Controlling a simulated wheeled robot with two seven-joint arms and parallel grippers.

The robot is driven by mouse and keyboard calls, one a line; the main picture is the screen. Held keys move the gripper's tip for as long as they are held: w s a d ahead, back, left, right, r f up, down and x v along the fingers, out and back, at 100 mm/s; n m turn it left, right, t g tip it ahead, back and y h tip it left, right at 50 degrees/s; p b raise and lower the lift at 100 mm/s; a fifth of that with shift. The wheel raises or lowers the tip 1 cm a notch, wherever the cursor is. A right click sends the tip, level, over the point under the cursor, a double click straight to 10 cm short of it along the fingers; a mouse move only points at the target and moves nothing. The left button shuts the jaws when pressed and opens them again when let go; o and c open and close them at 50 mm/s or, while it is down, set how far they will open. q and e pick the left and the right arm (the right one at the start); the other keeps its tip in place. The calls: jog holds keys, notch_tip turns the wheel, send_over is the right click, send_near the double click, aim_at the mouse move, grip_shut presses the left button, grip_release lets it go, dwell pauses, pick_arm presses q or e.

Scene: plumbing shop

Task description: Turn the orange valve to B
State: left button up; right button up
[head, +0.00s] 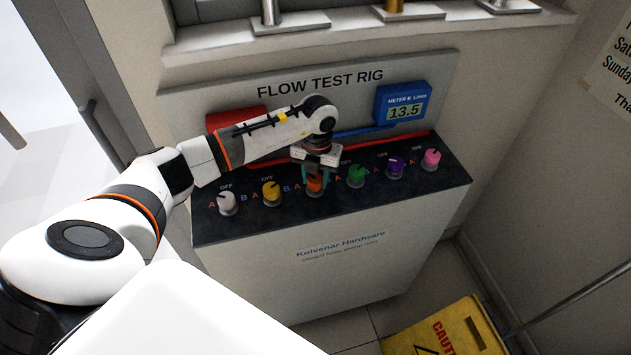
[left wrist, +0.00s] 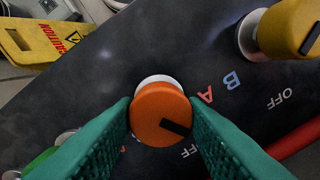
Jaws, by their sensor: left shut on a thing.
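The orange valve (left wrist: 158,108) is a round knob with a black pointer mark on top. In the left wrist view the pointer aims to the lower right, between its red A and the partly covered OFF label; its own B label is hidden. My left gripper (left wrist: 160,118) is shut on the orange valve, with a teal finger on either side of it. In the head view the gripper (head: 316,178) reaches down over the orange valve (head: 315,187), which is partly covered. My right gripper is not in view.
The yellow valve (head: 271,194) and green valve (head: 356,176) flank the orange one. White, purple and pink valves stand farther along the dark panel. The blue meter B (head: 403,103) reads 13.5. A red box (head: 236,117) is partly behind my arm. A yellow caution sign (head: 450,330) stands on the floor.

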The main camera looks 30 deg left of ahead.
pick_arm(q)
jog(key=m+b, duration=0.3)
jog(key=m, duration=0.1)
jog(key=shift+w+f+m+b, duration=0.1)
jog(key=shift+f+m+b, duration=0.05)
jog(key=shift+m+b, duration=0.2)
jog(key=m+b, duration=0.3)
jog(key=m, duration=0.1)
jog(key=shift+m+b, duration=0.25)
jog(key=shift+b, duration=0.05)
jog(key=m+b, duration=0.3)
jog(key=m, duration=0.1)
jog(key=shift+m, duration=0.3)
jog(key=shift+r+m+b, duration=0.15)
jog(key=shift+m+b, duration=0.45)
jog(key=shift+m, duration=0.45)
jog(key=shift+r+m+b, duration=0.1)
jog(key=shift+m+b, duration=0.5)
jog(key=shift+m, duration=0.45)
jog(key=o, duration=1)
